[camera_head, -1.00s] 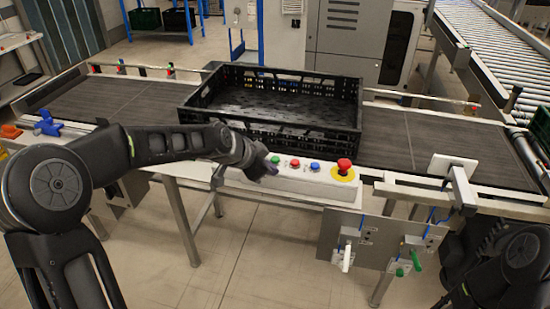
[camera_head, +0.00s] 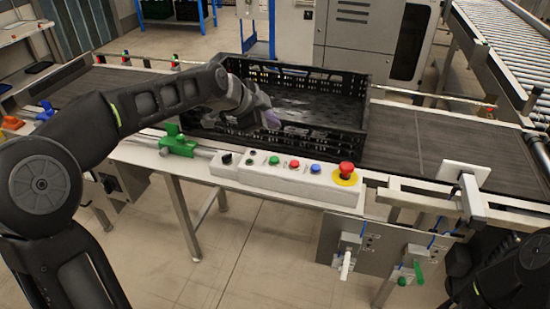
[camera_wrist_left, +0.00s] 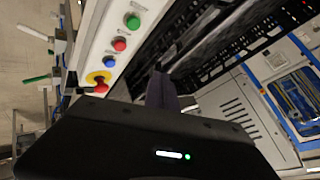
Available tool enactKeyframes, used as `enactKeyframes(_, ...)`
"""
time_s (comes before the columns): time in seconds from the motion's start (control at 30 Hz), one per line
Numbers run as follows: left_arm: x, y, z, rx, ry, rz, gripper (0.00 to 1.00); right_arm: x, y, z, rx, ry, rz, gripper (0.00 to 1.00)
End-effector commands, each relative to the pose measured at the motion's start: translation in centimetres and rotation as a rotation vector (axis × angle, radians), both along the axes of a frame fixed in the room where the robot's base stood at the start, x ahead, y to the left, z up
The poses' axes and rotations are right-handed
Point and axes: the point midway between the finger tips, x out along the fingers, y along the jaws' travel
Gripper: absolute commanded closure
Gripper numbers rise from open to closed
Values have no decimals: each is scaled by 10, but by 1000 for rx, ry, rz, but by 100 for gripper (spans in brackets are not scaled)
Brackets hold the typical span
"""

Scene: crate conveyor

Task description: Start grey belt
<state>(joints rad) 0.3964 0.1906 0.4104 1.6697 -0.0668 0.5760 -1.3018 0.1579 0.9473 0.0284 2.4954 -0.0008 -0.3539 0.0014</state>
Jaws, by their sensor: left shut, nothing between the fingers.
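The grey belt (camera_head: 437,148) runs across the scene, and a black open crate (camera_head: 340,142) stands on it. In front is a white control box (camera_head: 262,175) with a black knob, a green button (camera_head: 274,160), a red button (camera_head: 295,164), a blue button (camera_head: 315,168) and a red mushroom stop on a yellow disc (camera_head: 345,174). My left gripper (camera_head: 271,118) is shut and empty, raised above the crate's near side, behind the box. In the left wrist view the green button (camera_wrist_left: 133,21) also shows. My right gripper is not in view.
A green clamp-like part (camera_head: 178,143) sits on the rail left of the control box. Blue (camera_head: 46,111) and orange (camera_head: 12,123) parts lie farther left. A panel with white and green handles (camera_head: 385,255) hangs below the rail at right.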

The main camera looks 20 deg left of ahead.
Motion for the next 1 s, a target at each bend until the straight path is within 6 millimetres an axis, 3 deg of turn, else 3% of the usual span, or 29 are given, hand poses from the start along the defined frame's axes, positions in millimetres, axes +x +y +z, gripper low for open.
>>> enactKeyframes(0.27,0,0,-18,-1,1,1,100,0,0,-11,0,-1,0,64)
enactKeyframes(0.7,0,0,-77,-1,0,1,100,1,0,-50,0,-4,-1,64)
enactKeyframes(1.0,0,0,-89,-1,0,1,100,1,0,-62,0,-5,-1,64)
